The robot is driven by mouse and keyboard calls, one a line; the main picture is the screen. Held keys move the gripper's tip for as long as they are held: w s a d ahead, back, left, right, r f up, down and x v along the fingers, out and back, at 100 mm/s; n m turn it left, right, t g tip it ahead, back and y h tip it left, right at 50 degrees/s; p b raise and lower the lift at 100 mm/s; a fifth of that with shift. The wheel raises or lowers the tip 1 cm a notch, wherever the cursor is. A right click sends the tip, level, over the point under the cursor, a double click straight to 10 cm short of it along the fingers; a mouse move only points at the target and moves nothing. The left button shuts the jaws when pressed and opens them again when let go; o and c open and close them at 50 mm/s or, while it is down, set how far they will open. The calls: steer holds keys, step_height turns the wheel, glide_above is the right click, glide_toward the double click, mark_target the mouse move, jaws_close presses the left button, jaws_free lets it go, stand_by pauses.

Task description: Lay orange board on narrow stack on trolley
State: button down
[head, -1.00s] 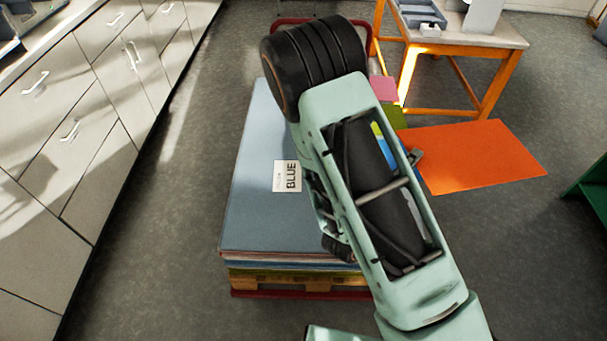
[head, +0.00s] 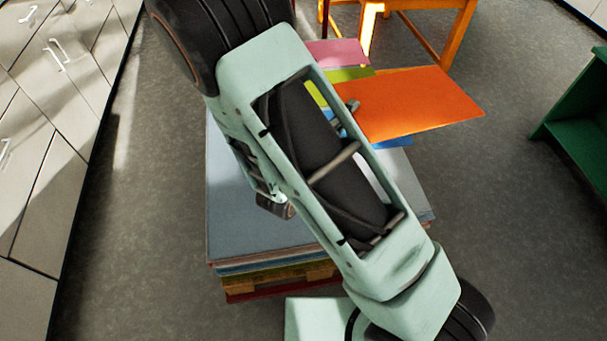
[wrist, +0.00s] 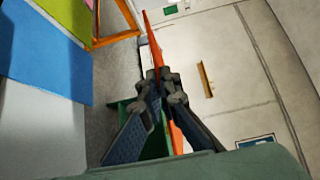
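The orange board (head: 425,100) is held level off the floor, right of my arm in the head view. In the wrist view the orange board (wrist: 178,138) shows edge-on between my fingers. My gripper (wrist: 160,82) is shut on its edge. Grey-blue boards (head: 232,215) lie on a pallet on the red trolley (head: 255,294). Pink (head: 345,52), green (head: 350,74) and blue (head: 395,143) sheets and a pale grey surface (head: 405,180) show beside my arm. The orange board overlaps part of them. My arm hides the middle, so I cannot tell where the narrow stack's edges are.
White drawer cabinets (head: 75,75) line the left. An orange-legged table (head: 440,20) stands behind the board. A green shelf unit (head: 580,115) stands at the right. Floor between the trolley and the green unit is clear.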

steer(key=s+a+f+m+g+h+b, duration=0.1)
steer(key=s+a+f+b, duration=0.1)
steer(key=a+f+b, duration=0.45)
steer(key=s+a+f+m+g+h+b, duration=0.1)
steer(key=s+a+f+b, duration=0.2)
steer(key=f+b, duration=0.65)
steer(key=shift+w+d+f+b, duration=0.25)
steer(key=shift+d+f+b, duration=1.2)
steer(key=shift+b, duration=0.65)
steer(key=shift+w+d+f+b, duration=0.3)
steer(key=shift+d+f+b, duration=0.7)
steer(key=shift+f+b, duration=0.9)
steer(key=shift+w+d+f+b, duration=0.25)
steer(key=shift+d+f+b, duration=1.1)
steer(key=shift+b, duration=0.95)
steer(key=shift+f, duration=0.1)
steer(key=c, duration=1.3)
jaws_free()
steer(key=shift+a, duration=0.1)
steer(key=shift+f, duration=0.1)
steer(key=shift+f, duration=1.5)
steer(key=shift+c, duration=0.5)
steer(key=shift+c, duration=0.2)
